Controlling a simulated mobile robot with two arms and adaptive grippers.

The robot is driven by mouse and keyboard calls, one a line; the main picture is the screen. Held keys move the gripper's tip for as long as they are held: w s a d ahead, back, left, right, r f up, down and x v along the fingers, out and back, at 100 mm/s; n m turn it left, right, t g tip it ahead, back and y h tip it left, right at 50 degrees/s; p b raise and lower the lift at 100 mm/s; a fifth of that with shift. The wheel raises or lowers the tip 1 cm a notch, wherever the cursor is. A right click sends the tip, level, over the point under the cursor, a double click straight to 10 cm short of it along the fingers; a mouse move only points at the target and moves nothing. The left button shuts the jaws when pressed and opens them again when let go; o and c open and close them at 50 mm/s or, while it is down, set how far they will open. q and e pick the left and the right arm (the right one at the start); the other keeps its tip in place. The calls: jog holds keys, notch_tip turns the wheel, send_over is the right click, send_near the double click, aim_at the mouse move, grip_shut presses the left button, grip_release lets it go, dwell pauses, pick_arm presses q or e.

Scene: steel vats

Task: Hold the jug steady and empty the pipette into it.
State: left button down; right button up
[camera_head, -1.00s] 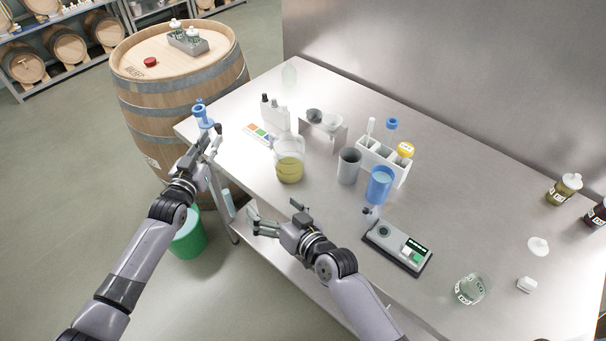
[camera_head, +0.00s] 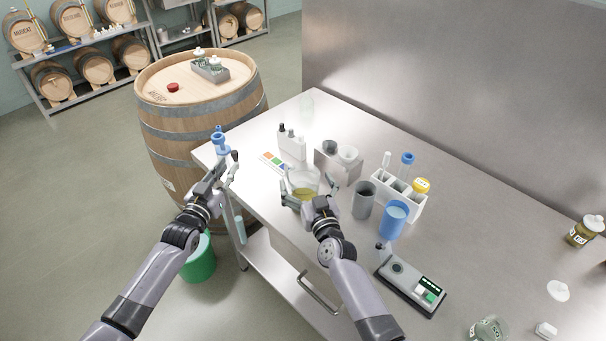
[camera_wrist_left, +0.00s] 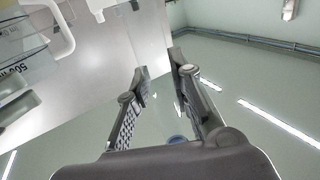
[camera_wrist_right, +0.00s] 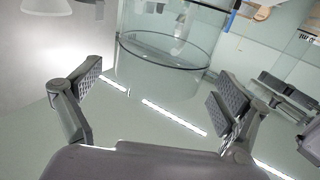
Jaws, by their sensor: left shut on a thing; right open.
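The clear jug (camera_head: 306,178) with yellowish liquid stands on the steel table. My right gripper (camera_head: 304,192) is open at its near side, one finger on each side; I cannot tell whether they touch it. In the right wrist view the jug's clear wall (camera_wrist_right: 165,55) shows ahead of the open fingers (camera_wrist_right: 155,92). My left gripper (camera_head: 228,168) is shut on the pipette, left of the jug by the table's left corner. The pipette's dark bulb (camera_head: 235,156) shows above the fingers; its tube is hard to make out.
A blue piece (camera_head: 219,142) is just behind my left gripper. A grey cup (camera_head: 363,200), a blue cup (camera_head: 393,220), a white rack (camera_head: 410,207) and a meter (camera_head: 410,283) stand right of the jug. A barrel (camera_head: 200,110) stands left.

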aim_at(299, 165)
jog(key=shift+x, duration=1.7)
jog(key=c, duration=1.4)
jog(key=shift+c, duration=0.2)
